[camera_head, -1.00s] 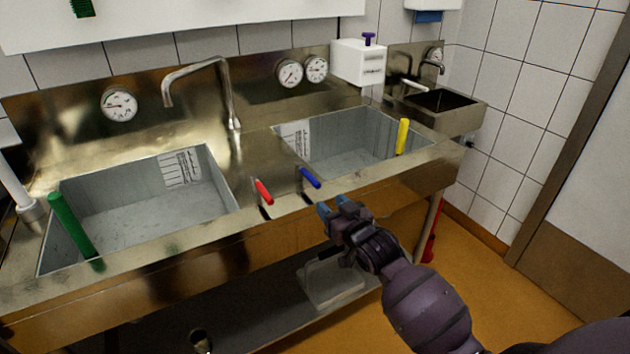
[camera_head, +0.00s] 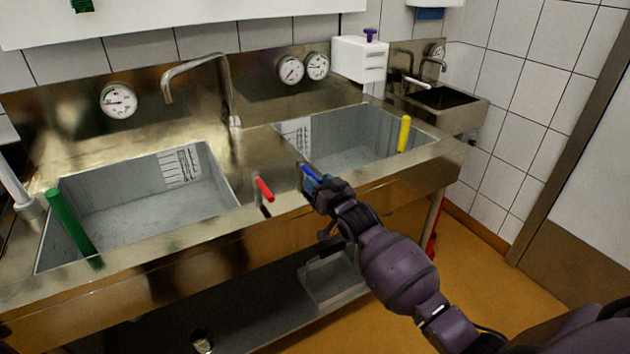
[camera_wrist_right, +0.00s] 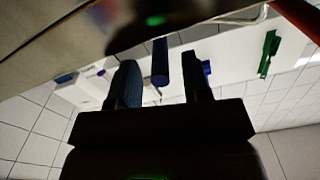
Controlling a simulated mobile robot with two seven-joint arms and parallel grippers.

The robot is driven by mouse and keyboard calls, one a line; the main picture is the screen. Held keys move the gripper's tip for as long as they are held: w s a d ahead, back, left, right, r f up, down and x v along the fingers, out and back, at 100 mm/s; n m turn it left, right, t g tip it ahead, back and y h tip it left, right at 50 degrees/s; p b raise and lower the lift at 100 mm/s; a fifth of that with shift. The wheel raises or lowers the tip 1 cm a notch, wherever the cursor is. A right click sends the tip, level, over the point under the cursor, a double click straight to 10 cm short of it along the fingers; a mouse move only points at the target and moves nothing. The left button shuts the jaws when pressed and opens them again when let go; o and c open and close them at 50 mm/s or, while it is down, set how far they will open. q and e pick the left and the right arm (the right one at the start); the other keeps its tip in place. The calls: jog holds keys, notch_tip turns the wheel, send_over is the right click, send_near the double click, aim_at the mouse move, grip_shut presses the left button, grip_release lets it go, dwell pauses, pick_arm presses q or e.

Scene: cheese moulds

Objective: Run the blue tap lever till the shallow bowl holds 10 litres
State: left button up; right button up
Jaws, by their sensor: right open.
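The blue tap lever (camera_head: 309,172) is on the front edge of the steel sink unit, right of the red lever (camera_head: 263,189). My right gripper (camera_head: 314,184) is at the blue lever with its fingers open. In the right wrist view the blue lever (camera_wrist_right: 160,62) stands between the two fingers (camera_wrist_right: 162,82), with gaps showing beside it. The left basin (camera_head: 140,215) and right basin (camera_head: 350,160) both have marked scales on their walls. I cannot tell which is the shallow bowl. No water stream shows from the tap spout (camera_head: 170,85). My left gripper is not in view.
A green handle (camera_head: 72,225) stands in the left basin and a yellow one (camera_head: 404,134) at the right basin. Round gauges (camera_head: 119,101) are on the back panel. A lower shelf (camera_head: 250,310) holds a clear container (camera_head: 332,278). Floor is free at right.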

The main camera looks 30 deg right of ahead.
jog(key=shift+w, duration=1.05)
jog(key=shift+c, duration=0.2)
grip_shut()
